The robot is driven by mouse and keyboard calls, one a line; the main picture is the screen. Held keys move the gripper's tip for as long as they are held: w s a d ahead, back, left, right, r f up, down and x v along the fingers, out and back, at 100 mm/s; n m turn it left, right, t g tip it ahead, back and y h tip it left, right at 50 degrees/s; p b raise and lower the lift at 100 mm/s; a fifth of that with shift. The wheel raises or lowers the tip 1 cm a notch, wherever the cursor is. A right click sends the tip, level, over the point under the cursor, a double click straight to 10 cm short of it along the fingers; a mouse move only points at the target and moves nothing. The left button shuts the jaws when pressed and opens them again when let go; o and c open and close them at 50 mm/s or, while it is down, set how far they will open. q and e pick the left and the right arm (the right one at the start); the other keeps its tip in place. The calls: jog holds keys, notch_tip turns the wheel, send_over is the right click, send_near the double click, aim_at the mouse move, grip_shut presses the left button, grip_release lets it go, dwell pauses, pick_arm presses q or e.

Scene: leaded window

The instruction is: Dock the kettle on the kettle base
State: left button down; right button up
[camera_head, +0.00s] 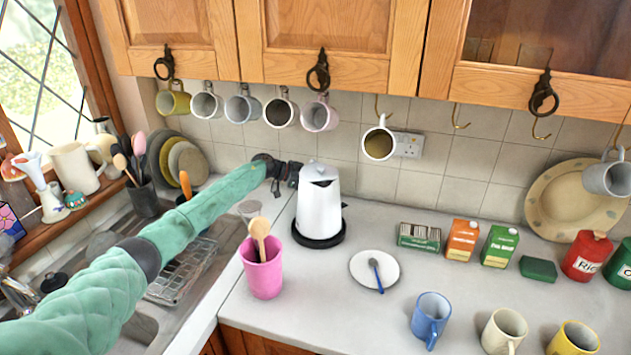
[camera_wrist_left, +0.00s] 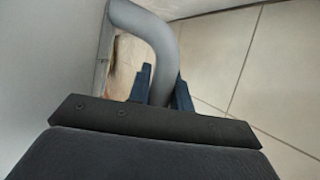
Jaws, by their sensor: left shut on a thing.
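The white kettle (camera_head: 319,207) stands upright at the back of the counter, over the round black kettle base (camera_head: 318,239). It looks seated on the base or just above it; I cannot tell which. My left gripper (camera_head: 287,171) reaches in from the left at the kettle's upper left side. In the left wrist view its two dark fingers (camera_wrist_left: 160,88) are closed around the grey kettle handle (camera_wrist_left: 158,35), with the kettle body (camera_wrist_left: 45,60) at the left. Most of the base top is hidden under the kettle. My right gripper is not in view.
A pink cup (camera_head: 262,276) with a wooden spoon stands in front of the kettle, below my left arm. A saucer (camera_head: 362,280) with a blue spoon lies to the right. Mugs (camera_head: 320,114) hang above. The sink (camera_head: 150,325) is at the left.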

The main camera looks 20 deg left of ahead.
pick_arm(q)
jog(key=shift+f, duration=0.45)
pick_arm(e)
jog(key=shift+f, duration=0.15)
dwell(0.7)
